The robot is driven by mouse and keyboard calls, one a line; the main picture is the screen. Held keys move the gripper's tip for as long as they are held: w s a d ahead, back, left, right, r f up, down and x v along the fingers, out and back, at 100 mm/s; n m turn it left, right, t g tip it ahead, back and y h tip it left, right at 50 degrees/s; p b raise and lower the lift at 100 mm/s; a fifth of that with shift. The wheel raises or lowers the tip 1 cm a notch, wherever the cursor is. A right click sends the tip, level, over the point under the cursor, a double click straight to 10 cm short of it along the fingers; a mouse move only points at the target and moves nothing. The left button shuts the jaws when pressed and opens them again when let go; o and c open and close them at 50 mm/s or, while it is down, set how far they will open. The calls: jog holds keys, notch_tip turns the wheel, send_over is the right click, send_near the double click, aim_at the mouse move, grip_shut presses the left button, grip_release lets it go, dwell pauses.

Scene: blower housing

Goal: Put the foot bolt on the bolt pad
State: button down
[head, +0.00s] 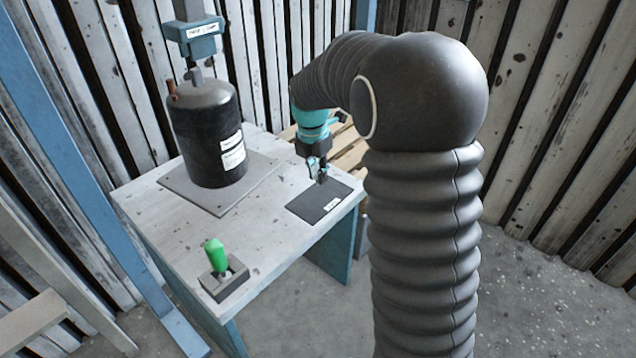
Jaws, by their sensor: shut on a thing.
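The bolt pad (312,205) is a thin dark square mat with a small white label, lying flat near the right corner of the table. My gripper (320,178) points down just above the pad's far part. It is shut on a small dark thing, which I take to be the foot bolt; its outline is mostly hidden between the fingers. I cannot tell whether the bolt touches the pad.
The pale worn table (185,238) carries a black cylindrical tank (208,135) on a grey plate (210,202), under a teal-grey head (196,38). A green-handled tool (216,254) stands in a dark block (224,279) at the front. The table's middle is bare.

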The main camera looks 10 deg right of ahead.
aim_at(318, 184)
jog(key=shift+f, duration=1.85)
jog(key=shift+f, duration=0.15)
jog(key=c, duration=1.1)
grip_release()
